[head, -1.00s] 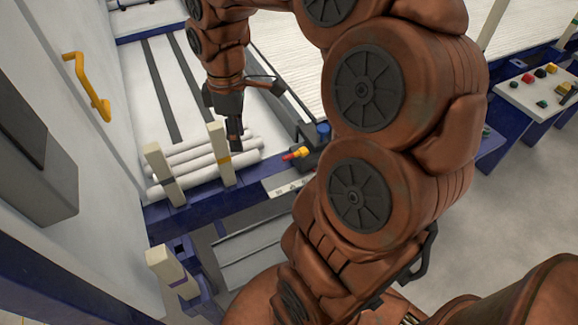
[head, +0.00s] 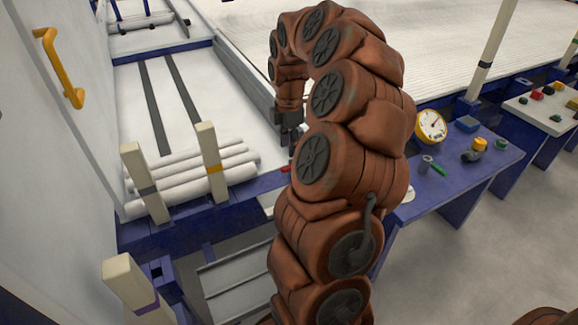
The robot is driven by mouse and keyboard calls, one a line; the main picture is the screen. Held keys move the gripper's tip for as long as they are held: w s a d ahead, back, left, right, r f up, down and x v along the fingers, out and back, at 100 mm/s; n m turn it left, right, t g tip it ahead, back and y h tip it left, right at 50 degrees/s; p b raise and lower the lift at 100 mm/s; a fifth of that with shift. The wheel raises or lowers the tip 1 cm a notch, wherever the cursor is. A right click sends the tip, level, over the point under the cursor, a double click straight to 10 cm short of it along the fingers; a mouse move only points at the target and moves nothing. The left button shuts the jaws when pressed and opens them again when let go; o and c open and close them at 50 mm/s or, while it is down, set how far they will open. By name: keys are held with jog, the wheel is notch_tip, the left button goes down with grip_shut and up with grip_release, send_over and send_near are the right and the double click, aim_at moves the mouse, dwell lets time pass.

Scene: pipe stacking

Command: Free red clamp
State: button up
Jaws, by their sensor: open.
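The red clamp part (head: 285,169) shows as a small red tip on the blue frame's edge, just right of the stacked white pipes. Most of it is hidden behind my arm. My gripper (head: 291,142) points down, dark and narrow, just above and slightly right of the red tip. It is open, and I see nothing held in it. I cannot tell whether its fingers touch the clamp, because my arm covers that spot.
A blue table (head: 465,165) at right carries a yellow gauge (head: 431,125) and small parts. A yellow handle (head: 62,68) is on the left wall.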

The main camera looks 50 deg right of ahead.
aim_at(289, 167)
notch_tip(289, 167, down, 7)
jog(key=shift+b, duration=0.95)
jog(key=shift+c, duration=0.2)
grip_shut()
